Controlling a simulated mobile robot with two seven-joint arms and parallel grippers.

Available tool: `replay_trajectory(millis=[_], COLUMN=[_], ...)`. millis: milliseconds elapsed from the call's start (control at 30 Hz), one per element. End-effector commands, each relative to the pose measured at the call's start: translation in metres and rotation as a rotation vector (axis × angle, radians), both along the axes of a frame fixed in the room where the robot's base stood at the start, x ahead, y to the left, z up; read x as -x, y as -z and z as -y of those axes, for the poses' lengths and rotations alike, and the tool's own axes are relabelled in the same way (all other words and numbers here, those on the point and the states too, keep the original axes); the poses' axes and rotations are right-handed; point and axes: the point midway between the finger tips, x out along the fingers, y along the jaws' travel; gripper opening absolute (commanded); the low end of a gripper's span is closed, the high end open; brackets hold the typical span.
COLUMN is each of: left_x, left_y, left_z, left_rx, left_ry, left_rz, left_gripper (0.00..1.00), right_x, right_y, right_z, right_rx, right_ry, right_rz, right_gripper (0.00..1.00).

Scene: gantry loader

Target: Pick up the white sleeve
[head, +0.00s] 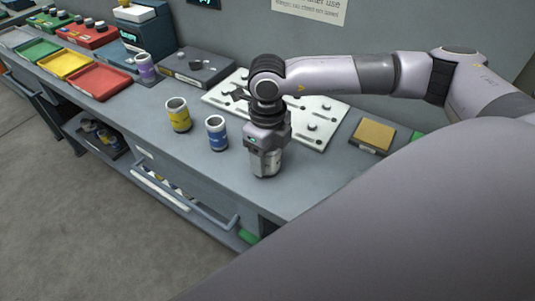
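A pale grey-white cylinder, which looks like the white sleeve (265,164), stands upright on the grey bench near its front edge. My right gripper (266,150) points straight down over it and hides its upper part. The fingers are at the sleeve, but whether they press on it cannot be made out. A sleeve with a blue band (216,134) stands just to the left, and one with a yellow band (178,116) farther left. A sleeve with a purple band (146,68) stands farther back. My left gripper is not in view.
A white plate with pegs (322,131) lies behind my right gripper. A grey box with knobs (196,67) and red (98,80), yellow (65,64) and green (40,50) trays are to the left. A tan block (374,135) lies at right.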

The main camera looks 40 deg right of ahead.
Motion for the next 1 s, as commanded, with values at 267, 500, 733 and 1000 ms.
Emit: replay_trajectory(millis=[267,500,733,1000], left_x=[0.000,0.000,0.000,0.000], left_y=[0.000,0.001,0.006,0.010], left_z=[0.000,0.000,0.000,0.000], left_rx=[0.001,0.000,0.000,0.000], left_ry=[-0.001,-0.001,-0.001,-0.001], left_rz=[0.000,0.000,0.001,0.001], left_gripper=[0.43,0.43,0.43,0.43], right_x=[-0.001,-0.002,-0.002,-0.001], right_y=[-0.002,-0.018,-0.067,-0.144], right_z=[0.000,0.000,0.000,-0.001], right_rx=[-0.001,-0.002,-0.002,-0.003], right_ry=[0.001,0.001,0.000,0.000], right_rz=[0.003,0.006,0.010,0.009], right_gripper=[0.11,0.11,0.11,0.11])
